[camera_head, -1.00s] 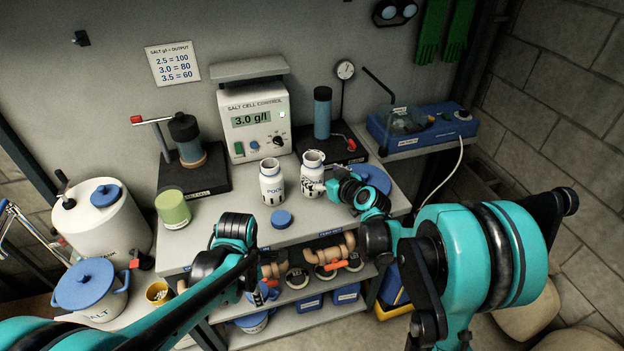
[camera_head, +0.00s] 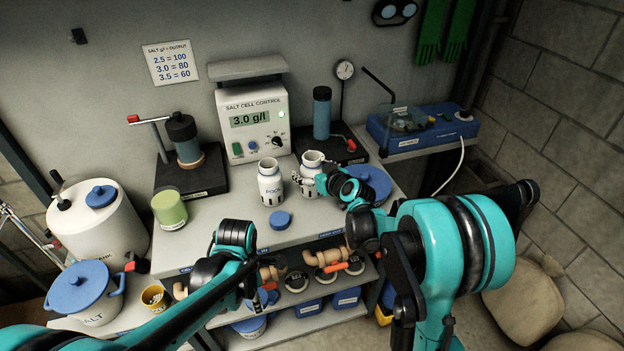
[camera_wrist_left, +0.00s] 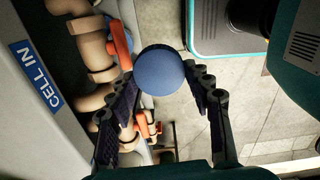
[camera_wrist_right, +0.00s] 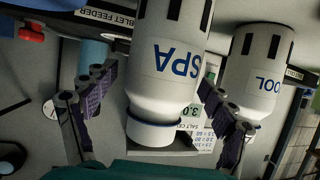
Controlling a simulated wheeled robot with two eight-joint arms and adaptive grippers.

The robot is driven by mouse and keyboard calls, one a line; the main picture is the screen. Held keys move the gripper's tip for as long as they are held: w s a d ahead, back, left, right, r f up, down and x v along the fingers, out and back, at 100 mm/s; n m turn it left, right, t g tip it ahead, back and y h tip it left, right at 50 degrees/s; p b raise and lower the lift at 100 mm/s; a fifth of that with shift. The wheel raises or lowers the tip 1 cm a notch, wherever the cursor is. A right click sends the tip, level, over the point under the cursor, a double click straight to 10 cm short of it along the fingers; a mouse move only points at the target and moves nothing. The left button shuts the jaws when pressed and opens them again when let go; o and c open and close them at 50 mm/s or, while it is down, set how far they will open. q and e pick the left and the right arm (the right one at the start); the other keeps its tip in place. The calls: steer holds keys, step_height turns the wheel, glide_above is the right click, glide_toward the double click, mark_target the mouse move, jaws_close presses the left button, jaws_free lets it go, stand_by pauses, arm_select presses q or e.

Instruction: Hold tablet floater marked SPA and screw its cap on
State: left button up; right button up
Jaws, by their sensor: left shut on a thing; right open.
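The white SPA floater (camera_head: 312,165) stands upright and uncapped on the bench; its blue SPA lettering shows upside down in the right wrist view (camera_wrist_right: 165,65). My right gripper (camera_head: 309,182) is open with its fingers on either side of the floater; in the right wrist view (camera_wrist_right: 152,95) gaps show beside the body. My left gripper (camera_wrist_left: 160,75) is shut on a round blue cap (camera_wrist_left: 160,70), in front of and below the bench edge. In the head view that cap is mostly hidden by the gripper.
A similar floater marked POOL (camera_head: 271,186) stands uncapped just left of the SPA one. A loose blue cap (camera_head: 281,219) lies before it. A green tub (camera_head: 169,209) is at left, the salt cell control box (camera_head: 254,120) behind. Pipes (camera_head: 325,257) sit on the shelf below.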

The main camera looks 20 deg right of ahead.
steer(key=c, duration=1.4)
steer(key=shift+o, duration=0.2)
